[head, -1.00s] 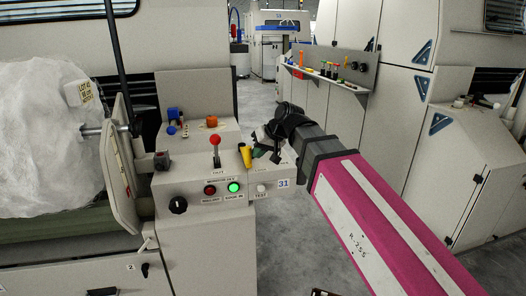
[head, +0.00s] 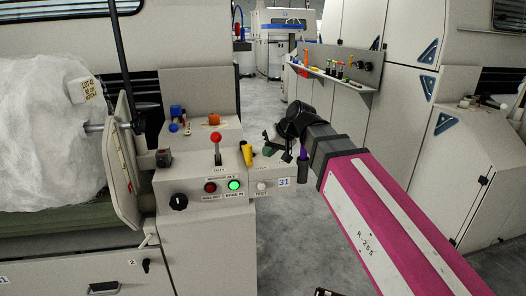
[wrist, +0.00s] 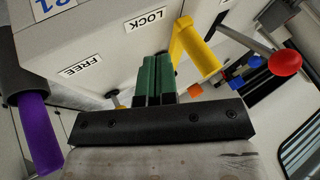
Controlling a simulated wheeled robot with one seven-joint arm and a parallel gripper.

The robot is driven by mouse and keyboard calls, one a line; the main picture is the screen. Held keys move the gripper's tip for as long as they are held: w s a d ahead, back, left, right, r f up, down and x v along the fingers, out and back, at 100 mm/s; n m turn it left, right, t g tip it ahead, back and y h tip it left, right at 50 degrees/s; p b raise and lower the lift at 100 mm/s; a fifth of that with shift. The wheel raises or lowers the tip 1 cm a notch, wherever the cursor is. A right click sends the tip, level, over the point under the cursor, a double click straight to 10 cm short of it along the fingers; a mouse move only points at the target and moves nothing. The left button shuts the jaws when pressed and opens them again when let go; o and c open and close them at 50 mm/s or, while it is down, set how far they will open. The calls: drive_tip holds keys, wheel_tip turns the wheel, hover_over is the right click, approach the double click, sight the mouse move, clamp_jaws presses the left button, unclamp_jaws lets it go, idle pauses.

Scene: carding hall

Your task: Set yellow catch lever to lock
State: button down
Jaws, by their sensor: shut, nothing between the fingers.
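The yellow lever (head: 247,155) stands at the right part of the grey control console, right of the red-knobbed lever. In the wrist view the yellow lever (wrist: 197,47) is a thick rod just beyond the LOCK label (wrist: 146,20). My gripper (head: 270,149) is over the console's right end.
A red ball-topped lever (head: 216,138) stands left of the yellow lever. Blue and orange items (head: 213,119) lie on the console top. A purple handle (wrist: 40,130) hangs beside the console's right end. Open floor (head: 290,235) lies right of the console.

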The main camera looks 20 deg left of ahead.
drive_tip(key=v, duration=1)
drive_tip(key=shift+s, duration=0.4)
drive_tip(key=shift+d, duration=0.15)
